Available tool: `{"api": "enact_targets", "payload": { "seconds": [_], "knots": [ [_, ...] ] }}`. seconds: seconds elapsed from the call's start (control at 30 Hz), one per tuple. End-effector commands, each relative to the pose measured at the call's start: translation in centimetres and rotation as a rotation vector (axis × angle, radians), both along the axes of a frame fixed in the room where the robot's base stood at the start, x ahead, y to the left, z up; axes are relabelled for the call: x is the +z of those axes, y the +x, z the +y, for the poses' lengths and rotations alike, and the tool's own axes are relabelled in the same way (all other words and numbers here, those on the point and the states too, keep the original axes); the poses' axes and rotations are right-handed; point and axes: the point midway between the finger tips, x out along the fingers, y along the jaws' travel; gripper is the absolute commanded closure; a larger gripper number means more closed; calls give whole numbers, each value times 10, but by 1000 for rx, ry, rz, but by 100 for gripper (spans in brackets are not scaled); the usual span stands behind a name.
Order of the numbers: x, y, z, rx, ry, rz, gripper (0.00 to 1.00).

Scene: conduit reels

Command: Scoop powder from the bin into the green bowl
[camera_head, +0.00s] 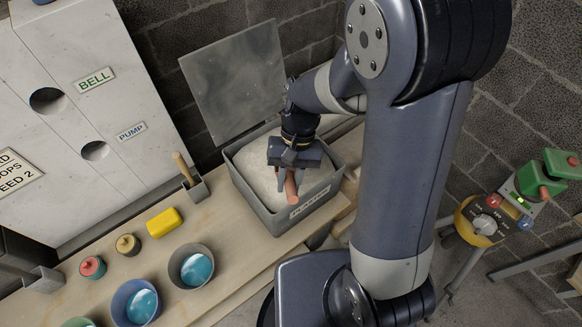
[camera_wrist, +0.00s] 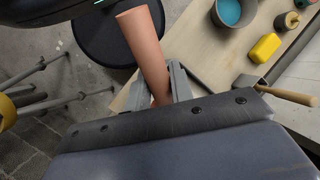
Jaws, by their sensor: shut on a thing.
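The grey bin (camera_head: 262,212), labelled "PLASTER", stands on the bench with pale powder (camera_head: 258,165) inside. My gripper (camera_head: 289,188) is over the bin, pointing down, shut on a reddish-brown round handle (camera_head: 291,186). In the wrist view the handle (camera_wrist: 143,42) sticks out between the fingers (camera_wrist: 168,86) and widens toward its free end. I cannot see a scoop head on it; whether it touches the powder is unclear. A green bowl (camera_head: 77,323) shows only its rim at the bottom left edge; its contents are out of view.
A grey bowl (camera_head: 206,279) and a blue bowl (camera_head: 120,296), both with blue contents, stand left of the bin. A grey panel (camera_head: 235,80) rises behind the bin.

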Motion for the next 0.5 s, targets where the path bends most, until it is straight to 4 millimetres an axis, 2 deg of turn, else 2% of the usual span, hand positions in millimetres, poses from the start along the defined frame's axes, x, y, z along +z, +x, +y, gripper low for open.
{"api": "enact_targets", "payload": {
  "seconds": [0.33,0.5],
  "knots": [
    [-1,0,0,-1,0,1,100],
    [-11,3,0,0,-1,19,100]
  ]
}}
